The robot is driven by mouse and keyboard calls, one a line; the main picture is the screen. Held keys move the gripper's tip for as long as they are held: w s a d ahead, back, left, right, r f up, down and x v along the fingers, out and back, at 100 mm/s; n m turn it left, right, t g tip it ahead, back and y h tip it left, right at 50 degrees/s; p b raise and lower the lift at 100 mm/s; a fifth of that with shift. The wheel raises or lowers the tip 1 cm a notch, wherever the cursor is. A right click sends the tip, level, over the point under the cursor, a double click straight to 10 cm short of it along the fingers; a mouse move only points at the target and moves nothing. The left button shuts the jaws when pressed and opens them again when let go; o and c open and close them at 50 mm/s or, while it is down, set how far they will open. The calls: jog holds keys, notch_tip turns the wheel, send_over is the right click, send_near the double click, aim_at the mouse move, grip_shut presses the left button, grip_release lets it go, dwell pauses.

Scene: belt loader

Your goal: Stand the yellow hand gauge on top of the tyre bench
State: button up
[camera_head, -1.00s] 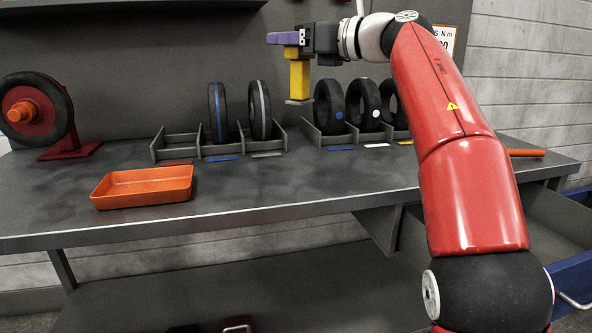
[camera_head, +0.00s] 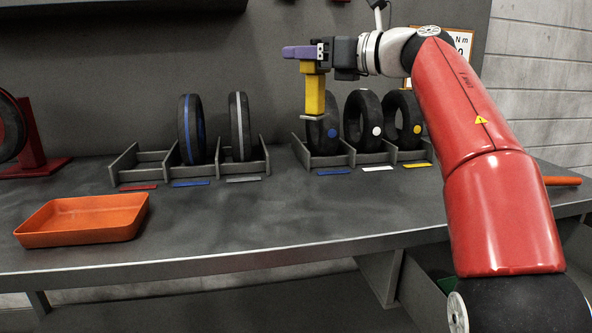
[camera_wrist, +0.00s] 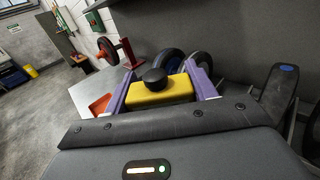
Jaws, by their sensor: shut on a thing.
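The yellow hand gauge (camera_head: 315,93) is a yellow upright block with a pale foot at its lower end. My gripper (camera_head: 303,53), with purple fingers, is shut on its upper part and holds it upright in the air. In the wrist view the gauge (camera_wrist: 160,90) shows its yellow body and a black round knob between the purple fingers (camera_wrist: 165,89). In the head view it hangs in front of the tyre with the blue dot. The tyre bench (camera_head: 250,220) is a dark grey worktop below it.
Two tyre racks hold tyres with blue and grey stripes (camera_head: 190,130) and tyres with blue, white and yellow dots (camera_head: 363,120). An orange tray (camera_head: 82,220) stands at the front left. A red wheel stand (camera_head: 35,140) is at the far left. The front middle of the worktop is clear.

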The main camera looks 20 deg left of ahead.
notch_tip(320, 180, down, 18)
jog(key=b, duration=0.6)
jog(key=shift+r, duration=0.25)
jog(key=shift+s+f+b, duration=0.1)
jog(key=shift+b, duration=0.25)
jog(key=shift+f, duration=0.15)
jog(key=o, duration=1.1)
jog(key=v, duration=0.6)
jog(key=b+v, duration=0.1)
jog(key=v, duration=0.5)
jog(key=shift+r, duration=0.25)
